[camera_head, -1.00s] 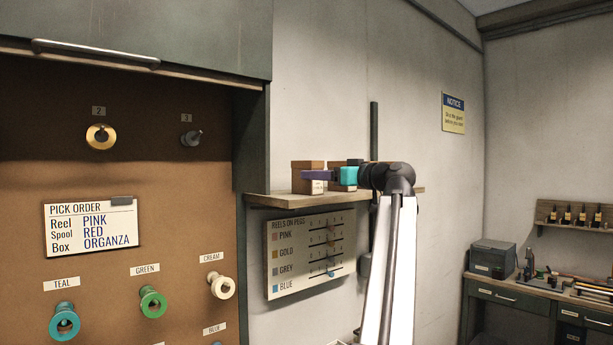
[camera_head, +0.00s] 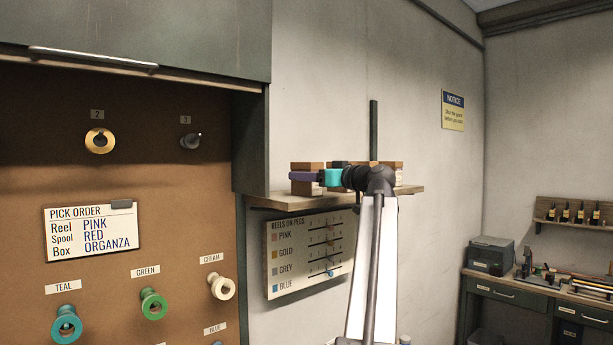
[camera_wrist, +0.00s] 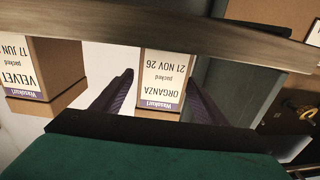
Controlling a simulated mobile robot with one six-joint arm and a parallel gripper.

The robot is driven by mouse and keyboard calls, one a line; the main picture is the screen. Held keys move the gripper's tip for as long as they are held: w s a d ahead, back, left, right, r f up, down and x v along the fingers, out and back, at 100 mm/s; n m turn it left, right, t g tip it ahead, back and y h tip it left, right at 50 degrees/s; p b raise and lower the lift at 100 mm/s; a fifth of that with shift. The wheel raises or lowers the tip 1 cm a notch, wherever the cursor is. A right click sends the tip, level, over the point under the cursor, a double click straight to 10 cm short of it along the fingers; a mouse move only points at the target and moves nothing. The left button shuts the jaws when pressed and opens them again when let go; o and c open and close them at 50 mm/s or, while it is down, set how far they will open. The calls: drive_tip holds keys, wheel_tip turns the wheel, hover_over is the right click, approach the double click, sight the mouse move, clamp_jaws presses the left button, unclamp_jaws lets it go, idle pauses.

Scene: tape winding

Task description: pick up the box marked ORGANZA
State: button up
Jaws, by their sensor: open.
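The box marked ORGANZA (camera_wrist: 163,68) is a brown box with a white and purple label, seen upside down in the wrist view. It stands on the wooden shelf (camera_head: 410,190), as the leftmost box (camera_head: 307,188) in the head view. My gripper (camera_wrist: 160,88) is open, with one dark purple finger on each side of the ORGANZA box's label in the wrist view. I cannot tell whether the fingers touch it. In the head view my gripper (camera_head: 303,176) is in front of the leftmost box and covers its middle.
A box marked VELVET (camera_wrist: 38,75) stands beside ORGANZA, with a gap between them. In the head view another box (camera_head: 394,168) stands at the right, partly behind my arm. A dark upright post (camera_head: 373,130) rises behind the shelf. A green cabinet side (camera_head: 252,140) stands close at the left.

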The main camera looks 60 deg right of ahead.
drive_tip(key=shift+w+d, duration=0.15)
drive_tip(key=shift+w, duration=0.35)
drive_tip(key=c, duration=1.2)
drive_tip(key=shift+r, duration=0.15)
drive_tip(key=shift+r+b, duration=1.55)
drive_tip(key=shift+r, duration=3.35)
